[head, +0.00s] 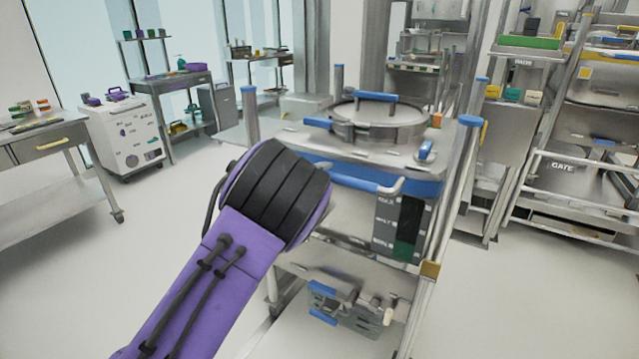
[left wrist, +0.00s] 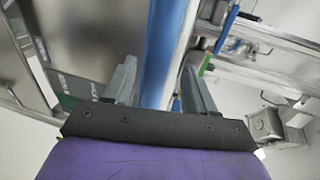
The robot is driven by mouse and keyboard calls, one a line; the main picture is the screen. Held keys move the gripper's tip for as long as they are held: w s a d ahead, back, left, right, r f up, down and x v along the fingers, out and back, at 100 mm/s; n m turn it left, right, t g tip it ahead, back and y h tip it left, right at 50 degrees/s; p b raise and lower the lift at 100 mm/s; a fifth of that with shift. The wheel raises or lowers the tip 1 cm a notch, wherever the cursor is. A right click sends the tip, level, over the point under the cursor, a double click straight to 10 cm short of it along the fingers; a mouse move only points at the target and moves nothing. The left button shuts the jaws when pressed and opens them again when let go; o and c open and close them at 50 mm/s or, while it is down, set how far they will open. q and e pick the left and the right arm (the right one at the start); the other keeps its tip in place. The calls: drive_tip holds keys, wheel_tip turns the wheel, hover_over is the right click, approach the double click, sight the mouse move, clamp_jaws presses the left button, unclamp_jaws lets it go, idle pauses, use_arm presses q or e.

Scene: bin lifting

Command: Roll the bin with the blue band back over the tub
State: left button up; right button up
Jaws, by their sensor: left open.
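The bin with the blue band (head: 425,188) stands upright in the middle of the head view, inside a metal frame. It has a round lid (head: 378,118) on top and a front handle bar (head: 352,180) with a blue grip. My left arm covers its left front; the fingers are hidden behind my wrist there. In the left wrist view my left gripper (left wrist: 158,75) is open, with a long blue strip (left wrist: 163,40) between its fingers. I cannot tell whether this is the handle grip or the band, or whether the fingers touch it. I cannot clearly identify the tub. My right gripper is out of view.
A metal rack marked GATE (head: 562,167) stands close on the right. A steel table (head: 50,150) and a white wheeled cabinet (head: 122,135) stand at the left. The floor (head: 110,270) between them and the bin is clear. A frame post (head: 455,190) rises at the bin's right.

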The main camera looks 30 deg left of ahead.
use_arm(q)
drive_tip(key=shift+s+d+r, duration=0.1)
drive_tip(key=shift+s+r, duration=0.1)
drive_tip(key=shift+s, duration=0.8)
drive_tip(key=shift+s+r, duration=0.15)
drive_tip(key=shift+s, duration=0.8)
